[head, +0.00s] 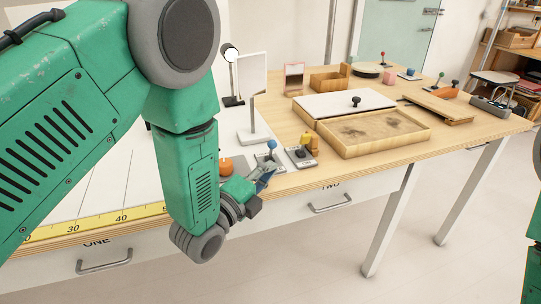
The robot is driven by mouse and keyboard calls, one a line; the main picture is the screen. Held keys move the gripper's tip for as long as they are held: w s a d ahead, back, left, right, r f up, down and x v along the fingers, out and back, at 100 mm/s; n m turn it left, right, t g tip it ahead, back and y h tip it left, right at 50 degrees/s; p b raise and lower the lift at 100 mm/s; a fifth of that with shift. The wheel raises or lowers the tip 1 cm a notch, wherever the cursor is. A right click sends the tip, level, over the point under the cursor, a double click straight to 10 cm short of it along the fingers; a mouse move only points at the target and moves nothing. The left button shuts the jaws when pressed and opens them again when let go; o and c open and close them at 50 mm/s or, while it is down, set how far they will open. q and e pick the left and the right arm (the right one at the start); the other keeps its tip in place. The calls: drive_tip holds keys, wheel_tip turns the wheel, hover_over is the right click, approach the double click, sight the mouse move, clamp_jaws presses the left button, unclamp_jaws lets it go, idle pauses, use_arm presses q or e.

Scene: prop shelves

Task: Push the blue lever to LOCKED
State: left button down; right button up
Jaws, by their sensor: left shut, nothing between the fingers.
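The blue lever (271,146) has a round knob on a short stem. It stands on a small grey base (277,163) near the front edge of the wooden table. A LOCKED label cannot be read at this size. My left gripper (265,181) is shut and empty, just in front of and below the lever's base. Its fingers overlap the base's front edge in the picture, and I cannot tell whether they touch it. Only a green part of my right arm shows at the right edge; its gripper is out of view.
A yellow and black lever unit (302,155) stands close on the right. An orange knob (226,167) is on the left, beside my arm. A white upright panel (252,75) on a stand is behind. A wooden tray (425,134) lies farther right. Open floor is in front.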

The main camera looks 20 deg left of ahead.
sight(270, 154)
use_arm(q)
drive_tip(key=w, duration=0.4)
drive_tip(key=shift+a+r, duration=0.25)
drive_tip(key=shift+w+a, duration=0.25)
drive_tip(key=shift+w, duration=0.25)
drive_tip(key=shift+r, duration=0.1)
